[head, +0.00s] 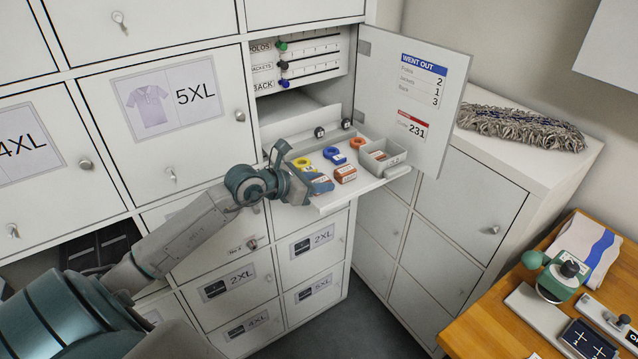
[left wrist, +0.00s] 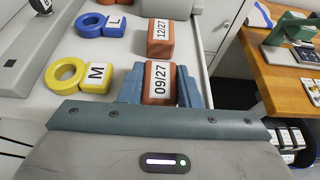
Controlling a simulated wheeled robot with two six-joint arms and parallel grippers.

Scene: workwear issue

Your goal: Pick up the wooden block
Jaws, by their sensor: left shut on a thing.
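An orange-red block labelled 09/27 (left wrist: 160,82) sits between the two blue fingers of my left gripper (left wrist: 161,92) in the left wrist view. The fingers press on its two sides, and its lower end is hidden by the gripper body. In the head view my left gripper (head: 314,181) is over the front left of the pull-out shelf (head: 345,196) and largely hides this block. A second orange-red block, labelled 12/27 (left wrist: 160,38), stands just beyond it and also shows in the head view (head: 345,174). My right gripper is not in view.
A yellow M ring tag (left wrist: 82,76) and a blue L ring tag (left wrist: 101,25) lie left of the blocks. A grey bin (head: 397,158) stands at the shelf's right end. An open locker door (head: 411,95) rises behind it. A wooden desk (head: 480,325) is at lower right.

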